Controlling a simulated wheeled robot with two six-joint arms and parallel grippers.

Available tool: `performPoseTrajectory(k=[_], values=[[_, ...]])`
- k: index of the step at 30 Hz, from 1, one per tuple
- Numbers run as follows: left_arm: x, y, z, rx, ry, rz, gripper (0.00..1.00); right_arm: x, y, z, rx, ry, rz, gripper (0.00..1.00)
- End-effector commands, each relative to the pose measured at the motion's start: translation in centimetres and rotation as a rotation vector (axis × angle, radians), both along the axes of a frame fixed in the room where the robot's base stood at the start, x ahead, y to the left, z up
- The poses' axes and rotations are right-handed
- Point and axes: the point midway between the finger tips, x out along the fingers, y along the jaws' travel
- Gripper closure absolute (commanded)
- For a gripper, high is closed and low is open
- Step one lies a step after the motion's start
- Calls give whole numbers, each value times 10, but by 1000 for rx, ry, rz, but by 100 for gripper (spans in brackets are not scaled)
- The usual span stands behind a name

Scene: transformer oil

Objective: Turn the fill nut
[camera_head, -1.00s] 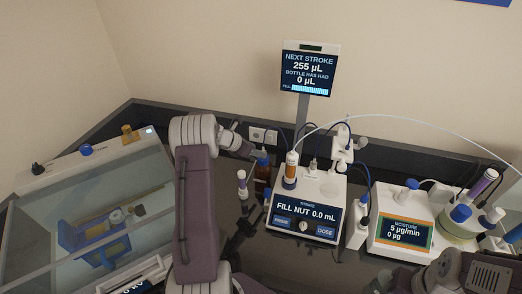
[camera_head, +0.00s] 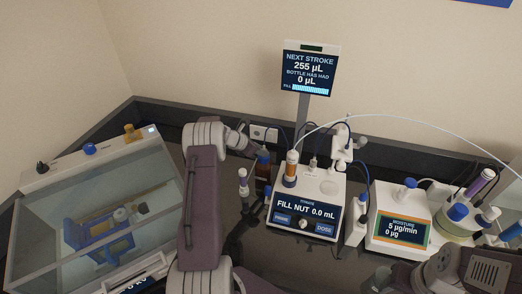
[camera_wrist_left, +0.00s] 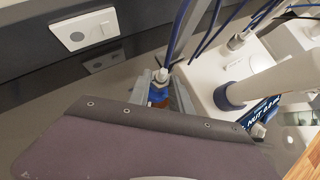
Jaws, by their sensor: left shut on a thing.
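The titrator (camera_head: 306,205) is a white box whose dark screen reads "FILL NUT 0.0 mL". A brown bottle (camera_head: 263,172) with a blue cap stands left of it. My left gripper (camera_head: 258,153) reaches the bottle top from behind my arm link. In the left wrist view its two fingers (camera_wrist_left: 160,98) sit on either side of the blue cap (camera_wrist_left: 158,95), shut on it. A pale fitting (camera_wrist_left: 162,76) with a tube tops the cap. I cannot tell which part is the fill nut. My right gripper cannot be made out.
A tall display (camera_head: 310,68) reads "NEXT STROKE 255 µL". A moisture meter (camera_head: 402,222) stands at right, with a thin tube arching above. A small white bottle (camera_head: 243,184) stands close left of the brown bottle. A glass-lidded tester (camera_head: 90,215) fills the left.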

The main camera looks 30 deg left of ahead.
Motion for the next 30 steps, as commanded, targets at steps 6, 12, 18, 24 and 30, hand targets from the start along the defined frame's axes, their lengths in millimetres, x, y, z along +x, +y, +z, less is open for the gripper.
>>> performPoseTrajectory(k=[6, 12, 18, 24, 30], values=[[4, 3, -4, 0, -7, -206, 100, 0, 0, -10, 0, 0, 0, 53], [4, 4, -2, -1, -6, -303, 100, 0, 0, -26, 0, 0, 0, 53], [2, 4, 0, 2, 2, -333, 100, 0, 0, -28, 0, 0, 0, 53], [2, 4, 1, 1, 2, -332, 100, 0, 0, -27, 0, 0, 0, 53], [2, 4, 1, 2, 2, -332, 53, 0, 0, -27, 0, 0, 0, 53]])
